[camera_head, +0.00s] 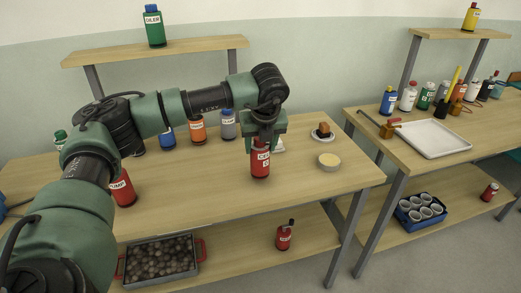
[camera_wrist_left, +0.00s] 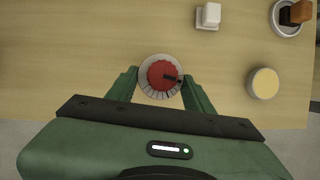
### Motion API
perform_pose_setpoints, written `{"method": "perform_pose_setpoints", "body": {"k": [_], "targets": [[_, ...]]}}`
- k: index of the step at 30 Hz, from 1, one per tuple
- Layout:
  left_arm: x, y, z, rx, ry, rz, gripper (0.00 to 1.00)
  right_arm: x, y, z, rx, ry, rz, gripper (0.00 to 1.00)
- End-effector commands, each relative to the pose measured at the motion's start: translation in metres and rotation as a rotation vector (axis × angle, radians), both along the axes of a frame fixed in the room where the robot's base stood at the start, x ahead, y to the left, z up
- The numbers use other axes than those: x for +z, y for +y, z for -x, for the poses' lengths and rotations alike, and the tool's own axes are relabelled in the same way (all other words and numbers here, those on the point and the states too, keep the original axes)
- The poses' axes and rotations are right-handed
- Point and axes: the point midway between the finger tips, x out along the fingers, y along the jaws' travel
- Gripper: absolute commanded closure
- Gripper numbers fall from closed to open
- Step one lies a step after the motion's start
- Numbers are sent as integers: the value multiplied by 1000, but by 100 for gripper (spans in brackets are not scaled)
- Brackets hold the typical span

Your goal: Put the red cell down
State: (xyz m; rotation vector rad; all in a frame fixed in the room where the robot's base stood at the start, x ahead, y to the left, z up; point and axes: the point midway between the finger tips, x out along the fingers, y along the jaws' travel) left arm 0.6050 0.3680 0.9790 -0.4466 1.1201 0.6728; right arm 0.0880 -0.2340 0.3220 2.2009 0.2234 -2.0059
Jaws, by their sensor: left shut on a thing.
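My left gripper (camera_head: 264,146) points down over the right half of the near wooden table (camera_head: 225,196). It is shut on the red cell (camera_head: 260,164), a red cylinder with a white label, which is upright. In the left wrist view the cell (camera_wrist_left: 163,74) shows from above, with a red top and a pale ring, between the two green fingers of the gripper (camera_wrist_left: 161,88). Its base looks close to the tabletop; I cannot tell whether it touches. My right gripper does not show.
A round tan-topped tin (camera_head: 329,162) and a saucer with a brown block (camera_head: 323,132) stand right of the cell. Bottles stand behind, including an orange one (camera_head: 198,128). A red bottle (camera_head: 122,189) is at left. The tabletop in front is clear.

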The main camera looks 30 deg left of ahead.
Motion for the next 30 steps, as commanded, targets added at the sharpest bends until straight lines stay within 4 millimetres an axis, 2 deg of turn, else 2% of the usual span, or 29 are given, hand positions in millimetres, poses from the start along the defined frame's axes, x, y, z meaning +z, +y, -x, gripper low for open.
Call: {"method": "perform_pose_setpoints", "body": {"k": [5, 14, 15, 17, 18, 26, 30], "targets": [[-19, 0, 0, 0, 0, 0, 95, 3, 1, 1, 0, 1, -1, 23], [-22, 0, 0, 0, -1, 1, 95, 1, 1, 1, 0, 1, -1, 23], [-23, 0, 0, 0, 0, 0, 46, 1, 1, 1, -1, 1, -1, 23], [-22, 0, 0, 0, 0, 0, 29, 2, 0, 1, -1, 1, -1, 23], [-22, 0, 0, 0, 0, 0, 27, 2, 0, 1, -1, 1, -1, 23], [-21, 0, 0, 0, 0, 0, 27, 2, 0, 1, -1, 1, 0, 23], [-15, -2, 1, -1, -2, 1, 27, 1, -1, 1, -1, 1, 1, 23]]}}
